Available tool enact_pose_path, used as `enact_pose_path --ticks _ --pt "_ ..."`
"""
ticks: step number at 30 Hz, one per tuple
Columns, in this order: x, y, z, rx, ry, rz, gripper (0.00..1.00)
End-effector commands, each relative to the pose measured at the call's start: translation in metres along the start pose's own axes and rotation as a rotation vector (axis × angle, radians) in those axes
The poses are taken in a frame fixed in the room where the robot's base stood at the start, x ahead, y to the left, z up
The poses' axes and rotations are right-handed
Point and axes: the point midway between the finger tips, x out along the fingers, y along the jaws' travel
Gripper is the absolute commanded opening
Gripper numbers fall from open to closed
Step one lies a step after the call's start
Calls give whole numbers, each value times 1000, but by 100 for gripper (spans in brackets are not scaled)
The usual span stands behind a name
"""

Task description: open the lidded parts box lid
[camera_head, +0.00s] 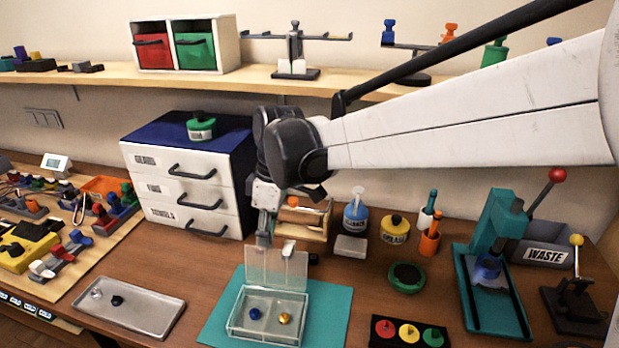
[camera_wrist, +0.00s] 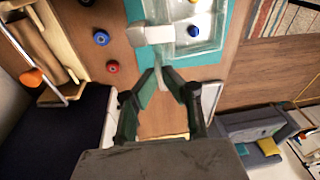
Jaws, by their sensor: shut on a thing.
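The lidded parts box (camera_head: 262,333) is a clear, shallow box on the teal mat. A blue piece (camera_head: 254,313) and a yellow piece (camera_head: 285,318) lie inside it. Its clear lid (camera_head: 277,268) stands up steeply along the box's back edge, with a pale tab near its top right. My gripper (camera_head: 267,238) is at the upper edge of the lid, shut on it; the exact contact is hard to see. In the wrist view my gripper's fingers (camera_wrist: 160,76) show below the box (camera_wrist: 205,45), near the pale tab (camera_wrist: 150,34).
The teal mat (camera_head: 328,315) lies under the box. A metal tray (camera_head: 130,307) stands to its left. The green round container (camera_head: 405,277), tricolor button panel (camera_head: 408,333) and teal press (camera_head: 490,290) stand to the right. A drawer cabinet (camera_head: 185,185) rises behind, left of my gripper.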

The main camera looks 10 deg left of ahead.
Motion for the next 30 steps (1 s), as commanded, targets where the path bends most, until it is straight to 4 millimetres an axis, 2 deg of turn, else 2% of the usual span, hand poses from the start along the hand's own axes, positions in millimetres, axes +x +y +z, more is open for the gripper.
enact_pose_path --ticks 8,9,11,20,25,30 --pt "0 0 1 0 -1 1 0" --pt "0 0 1 0 -1 1 7" --pt "0 0 0 0 -1 1 14" --pt "-2 0 0 0 0 1 14" --pt "-21 0 0 1 0 1 14" --pt "-54 0 0 2 0 1 14"
